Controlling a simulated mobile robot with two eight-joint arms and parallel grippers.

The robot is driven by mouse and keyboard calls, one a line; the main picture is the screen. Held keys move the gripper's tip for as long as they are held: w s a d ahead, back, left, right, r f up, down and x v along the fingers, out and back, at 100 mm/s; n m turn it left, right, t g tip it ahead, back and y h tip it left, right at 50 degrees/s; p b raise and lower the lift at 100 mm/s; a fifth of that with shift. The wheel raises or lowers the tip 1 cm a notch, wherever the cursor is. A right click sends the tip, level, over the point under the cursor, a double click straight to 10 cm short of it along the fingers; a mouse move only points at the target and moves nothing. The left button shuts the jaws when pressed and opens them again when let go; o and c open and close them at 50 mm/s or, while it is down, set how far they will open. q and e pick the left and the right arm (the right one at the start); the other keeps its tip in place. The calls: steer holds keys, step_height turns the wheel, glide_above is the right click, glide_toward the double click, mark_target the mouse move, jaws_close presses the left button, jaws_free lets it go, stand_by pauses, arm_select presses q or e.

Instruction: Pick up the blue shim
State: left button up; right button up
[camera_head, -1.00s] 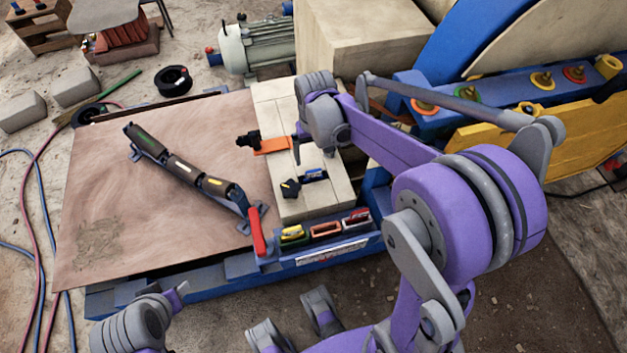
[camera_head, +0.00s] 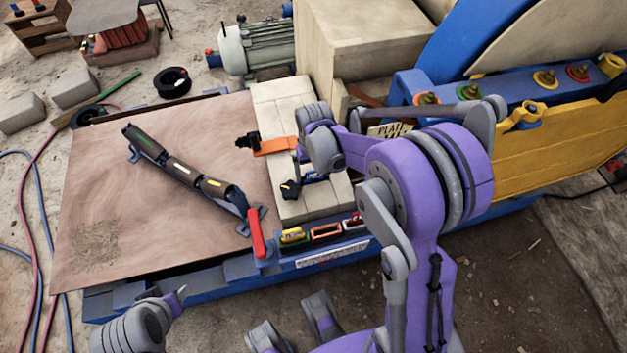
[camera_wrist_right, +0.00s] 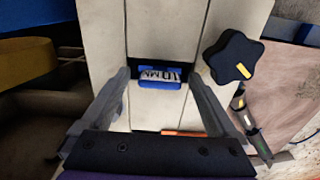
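The blue shim (camera_wrist_right: 160,82), with a "10 MM" label, sits in a dark slot between pale blocks in the right wrist view. In the head view the blue shim (camera_head: 313,179) is partly hidden by my right gripper. My right gripper (camera_head: 301,168) is above the pale block. In the right wrist view my right gripper (camera_wrist_right: 159,77) is open, one finger on each side of the shim, with visible gaps. Contact depth cannot be told.
A black star knob (camera_wrist_right: 232,57) stands close to the right finger. An orange strip (camera_head: 275,146) lies on the pale block. A blue rack (camera_head: 330,243) holds yellow, orange and red pieces at the front. A jointed dark bar (camera_head: 180,168) lies on the brown plate (camera_head: 110,190).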

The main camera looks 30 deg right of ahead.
jaws_close()
stand_by(0.5)
